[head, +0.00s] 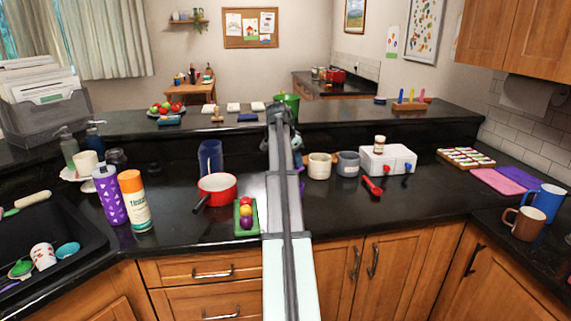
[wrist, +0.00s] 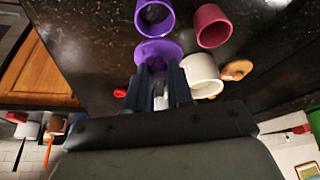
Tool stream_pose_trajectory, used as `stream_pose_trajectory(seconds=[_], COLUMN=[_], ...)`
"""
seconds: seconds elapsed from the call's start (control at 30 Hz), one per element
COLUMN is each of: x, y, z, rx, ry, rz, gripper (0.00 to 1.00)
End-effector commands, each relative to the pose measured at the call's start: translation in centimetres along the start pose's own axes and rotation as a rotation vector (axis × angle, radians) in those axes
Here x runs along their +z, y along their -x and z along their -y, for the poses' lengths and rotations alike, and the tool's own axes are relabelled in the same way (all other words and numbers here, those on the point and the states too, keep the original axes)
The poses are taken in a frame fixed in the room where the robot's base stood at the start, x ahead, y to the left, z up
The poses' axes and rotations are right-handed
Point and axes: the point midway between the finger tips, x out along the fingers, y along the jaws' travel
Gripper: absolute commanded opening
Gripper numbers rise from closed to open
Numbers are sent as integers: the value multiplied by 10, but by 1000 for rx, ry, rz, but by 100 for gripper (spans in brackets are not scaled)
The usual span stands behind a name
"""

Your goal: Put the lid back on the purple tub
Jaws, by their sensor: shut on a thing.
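The purple tub (wrist: 154,17) stands open-topped on the dark counter at the top of the wrist view, and its inside looks dark. The round purple lid (wrist: 158,50) is just below it in that view, at the tips of my gripper (wrist: 160,78). My gripper is shut on the lid; the fingers hide where they grip it. The lid appears beside the tub's opening, not over it. In the head view my own arm covers most of this area, and I cannot make out the tub or lid clearly there.
A cream tub (wrist: 202,75) stands close right of my fingers, with a wooden lid (wrist: 237,70) beside it. A dark red tub (wrist: 212,25) is right of the purple tub. A red pan (head: 217,187) and a white box (head: 388,161) flank my arm.

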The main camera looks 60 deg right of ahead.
Motion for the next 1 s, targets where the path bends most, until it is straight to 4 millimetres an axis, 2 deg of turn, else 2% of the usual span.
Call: stream_pose_trajectory(seconds=[0.27,1.0], x=[3,23], y=[-9,-56], z=[-1,-1], rx=[0,0], ry=[1,1], rz=[0,0], gripper=[0,0])
